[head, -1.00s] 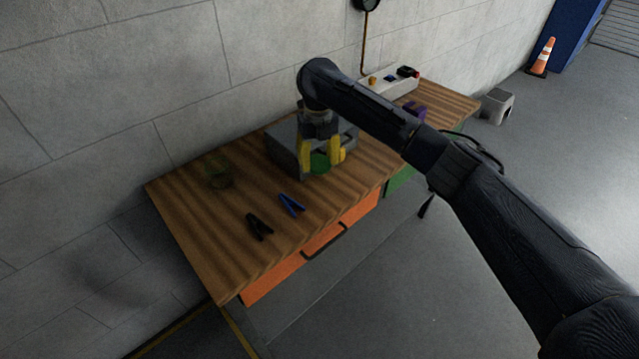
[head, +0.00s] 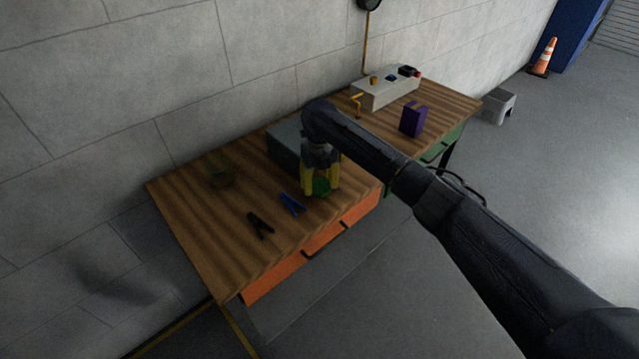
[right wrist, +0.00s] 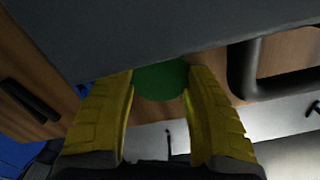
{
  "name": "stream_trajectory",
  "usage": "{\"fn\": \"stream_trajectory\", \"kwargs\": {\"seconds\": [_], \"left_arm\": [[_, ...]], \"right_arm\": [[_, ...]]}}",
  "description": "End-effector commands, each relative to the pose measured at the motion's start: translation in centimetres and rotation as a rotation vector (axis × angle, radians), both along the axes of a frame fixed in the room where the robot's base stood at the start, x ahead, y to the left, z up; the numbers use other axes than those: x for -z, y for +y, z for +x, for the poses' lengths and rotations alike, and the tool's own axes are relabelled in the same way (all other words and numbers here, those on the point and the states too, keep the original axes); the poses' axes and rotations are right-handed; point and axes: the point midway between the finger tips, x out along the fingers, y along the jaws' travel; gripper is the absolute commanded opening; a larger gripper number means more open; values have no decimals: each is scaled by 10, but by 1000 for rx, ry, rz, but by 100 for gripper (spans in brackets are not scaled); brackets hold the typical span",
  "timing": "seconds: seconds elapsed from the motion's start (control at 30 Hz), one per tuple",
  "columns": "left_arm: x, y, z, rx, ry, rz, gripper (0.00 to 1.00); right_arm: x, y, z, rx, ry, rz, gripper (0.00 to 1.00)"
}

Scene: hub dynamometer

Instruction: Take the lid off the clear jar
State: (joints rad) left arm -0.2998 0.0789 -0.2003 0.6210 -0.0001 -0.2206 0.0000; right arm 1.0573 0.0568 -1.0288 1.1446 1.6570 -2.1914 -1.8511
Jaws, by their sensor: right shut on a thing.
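The clear jar (head: 220,173) stands at the left back of the wooden table in the head view. It looks dim and see-through, with no lid visible on it. My right gripper (head: 321,190) is to the right of the jar, near the table's front edge, with its yellow fingers shut on a round green lid (head: 321,186). In the right wrist view the lid (right wrist: 160,80) sits between the fingertips of the gripper (right wrist: 160,88). I cannot tell whether the lid touches the table. My left gripper is not in view.
A grey box (head: 284,146) stands just behind my right gripper. A blue clamp (head: 292,204) and a black clamp (head: 260,225) lie in front. A purple box (head: 413,119) and a pale control box (head: 386,90) stand to the right. An orange drawer (head: 275,277) is below the front edge.

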Motion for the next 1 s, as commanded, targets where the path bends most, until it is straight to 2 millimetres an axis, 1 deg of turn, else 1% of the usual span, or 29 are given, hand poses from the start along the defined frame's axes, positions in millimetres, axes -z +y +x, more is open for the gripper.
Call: {"fn": "stream_trajectory", "kwargs": {"seconds": [0.33,0.37,0.5,0.53,0.83,0.93,1.0], "left_arm": [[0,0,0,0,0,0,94],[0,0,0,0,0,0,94],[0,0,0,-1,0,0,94],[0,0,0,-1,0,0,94],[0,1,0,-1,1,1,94],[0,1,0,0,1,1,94],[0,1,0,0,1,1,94]], "right_arm": [[2,0,0,0,0,0,18],[3,0,0,-1,0,0,55],[2,0,0,0,0,0,71],[2,0,0,-1,0,0,74],[-1,0,0,0,-1,0,74],[-9,0,1,-1,-4,-1,74],[-19,0,2,-1,-4,0,74]]}}
